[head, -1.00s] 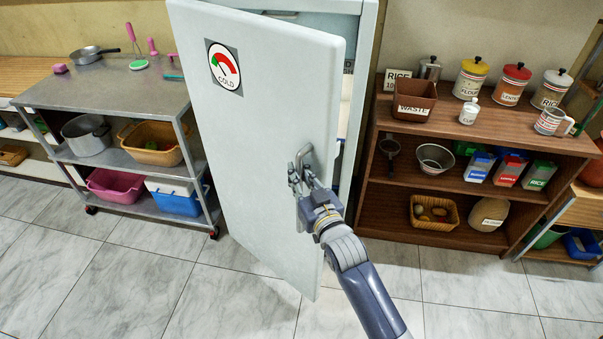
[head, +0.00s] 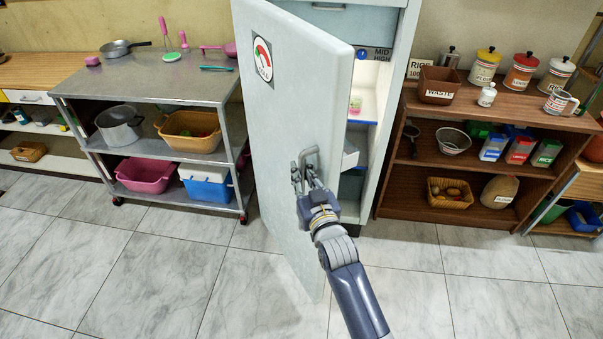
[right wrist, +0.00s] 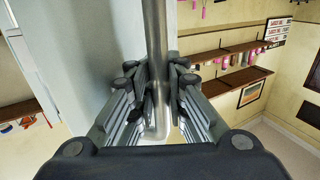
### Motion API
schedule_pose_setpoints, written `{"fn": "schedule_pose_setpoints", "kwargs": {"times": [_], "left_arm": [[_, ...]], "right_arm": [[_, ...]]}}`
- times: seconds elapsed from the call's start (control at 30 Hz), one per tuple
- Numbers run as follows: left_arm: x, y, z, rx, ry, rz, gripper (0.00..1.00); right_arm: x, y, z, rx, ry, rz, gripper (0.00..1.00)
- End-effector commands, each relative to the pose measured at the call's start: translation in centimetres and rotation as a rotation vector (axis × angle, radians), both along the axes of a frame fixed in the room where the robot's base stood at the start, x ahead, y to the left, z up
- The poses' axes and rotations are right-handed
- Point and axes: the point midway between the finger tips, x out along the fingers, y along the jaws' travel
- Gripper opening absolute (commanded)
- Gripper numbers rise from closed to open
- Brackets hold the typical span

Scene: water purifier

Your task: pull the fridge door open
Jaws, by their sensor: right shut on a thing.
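The pale fridge door (head: 285,120) stands partly open in the head view, swung out towards me and to the left. Its right edge is apart from the fridge body (head: 385,120), and lit shelves show in the gap. My right gripper (head: 309,180) is shut on the metal door handle (head: 311,155) at the door's free edge. In the right wrist view the gripper's fingers (right wrist: 157,95) close around the vertical handle bar (right wrist: 157,40). The fingertips are partly hidden behind the bar. My left gripper is not in view.
A metal trolley (head: 160,85) with pots and baskets stands left of the door. A brown shelf unit (head: 410,180) with jars and boxes stands close on the right. The tiled floor (head: 150,270) in front is clear.

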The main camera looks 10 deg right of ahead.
Motion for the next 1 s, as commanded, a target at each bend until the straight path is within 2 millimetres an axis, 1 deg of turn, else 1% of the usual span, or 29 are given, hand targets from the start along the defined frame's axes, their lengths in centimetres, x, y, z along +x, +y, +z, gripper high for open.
{"fn": "schedule_pose_setpoints", "kwargs": {"times": [0.03,0.2,0.6,0.63,0.67,0.9,1.0], "left_arm": [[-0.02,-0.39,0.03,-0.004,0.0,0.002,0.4],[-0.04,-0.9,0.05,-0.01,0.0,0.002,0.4],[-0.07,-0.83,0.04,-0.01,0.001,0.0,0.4],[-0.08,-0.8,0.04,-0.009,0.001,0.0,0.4],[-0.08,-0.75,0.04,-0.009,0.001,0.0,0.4],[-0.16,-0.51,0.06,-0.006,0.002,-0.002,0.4],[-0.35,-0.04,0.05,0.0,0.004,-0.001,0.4]], "right_arm": [[-0.12,-0.08,-0.6,-0.004,0.013,-0.001,0.0],[-0.07,-0.04,-0.63,-0.003,0.013,0.0,0.0],[-0.09,0.03,-0.7,-0.001,0.014,0.0,0.0],[-0.09,0.03,-0.7,-0.001,0.014,0.0,0.2],[-0.09,0.03,-0.68,-0.001,0.014,0.001,0.23],[0.02,0.04,-0.3,0.0,0.006,0.001,0.23],[-0.09,0.04,-0.24,0.0,0.005,0.001,0.23]]}}
